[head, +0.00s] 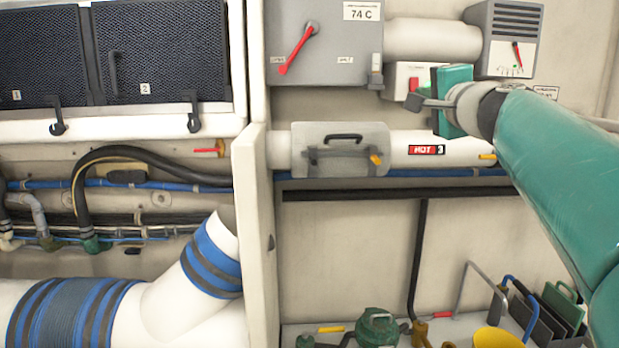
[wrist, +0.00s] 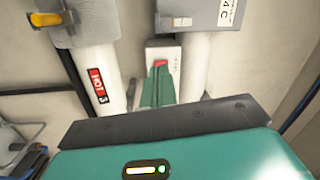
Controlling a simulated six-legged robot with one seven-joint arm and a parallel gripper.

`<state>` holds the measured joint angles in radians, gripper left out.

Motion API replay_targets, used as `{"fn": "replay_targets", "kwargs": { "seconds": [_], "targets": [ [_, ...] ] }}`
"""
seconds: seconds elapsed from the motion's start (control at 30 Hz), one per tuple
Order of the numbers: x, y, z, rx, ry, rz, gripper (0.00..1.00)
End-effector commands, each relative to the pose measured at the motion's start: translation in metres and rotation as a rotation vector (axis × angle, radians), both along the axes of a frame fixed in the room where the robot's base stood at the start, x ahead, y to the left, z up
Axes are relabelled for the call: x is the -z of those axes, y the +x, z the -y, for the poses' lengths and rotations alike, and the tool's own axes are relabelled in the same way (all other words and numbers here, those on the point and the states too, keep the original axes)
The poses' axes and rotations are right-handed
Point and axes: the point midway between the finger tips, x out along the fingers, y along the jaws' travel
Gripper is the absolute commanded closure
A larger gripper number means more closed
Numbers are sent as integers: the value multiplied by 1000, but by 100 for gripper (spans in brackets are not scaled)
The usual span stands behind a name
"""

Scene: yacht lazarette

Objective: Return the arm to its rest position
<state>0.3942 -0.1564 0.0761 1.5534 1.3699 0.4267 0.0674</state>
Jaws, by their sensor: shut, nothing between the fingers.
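My arm (head: 560,165) reaches in from the right edge of the head view, up and to the left. My gripper (head: 424,98) is at its end, raised in front of the wall at the upper right, just below and beside a small white box with a red switch (head: 412,83). The gripper is shut and holds nothing. In the wrist view its narrow green fingers (wrist: 157,90) are together, in line with the white box. I cannot tell whether they touch it. My teal wrist housing fills the bottom of that view.
A grey box with a red lever (head: 297,48) and a white pipe marked HOT 3 (head: 455,148) are on the wall near the gripper. A grey gauge box (head: 507,38) is above the arm. Below, a shelf holds a green pot (head: 377,328) and a yellow container (head: 497,338).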

Motion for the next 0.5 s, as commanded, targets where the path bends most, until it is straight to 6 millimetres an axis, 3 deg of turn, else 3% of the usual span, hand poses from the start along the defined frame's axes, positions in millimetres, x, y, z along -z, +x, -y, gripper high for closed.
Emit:
{"fn": "replay_targets", "kwargs": {
  "seconds": [0.1,0.2,0.33,0.5],
  "targets": [
    [60,-30,-48,-92,-205,-138,100],
    [116,-60,-77,-173,-378,-259,100],
    [189,-106,-102,-279,-593,-410,100],
    [284,-176,-114,-420,-873,-601,100]
  ]
}}
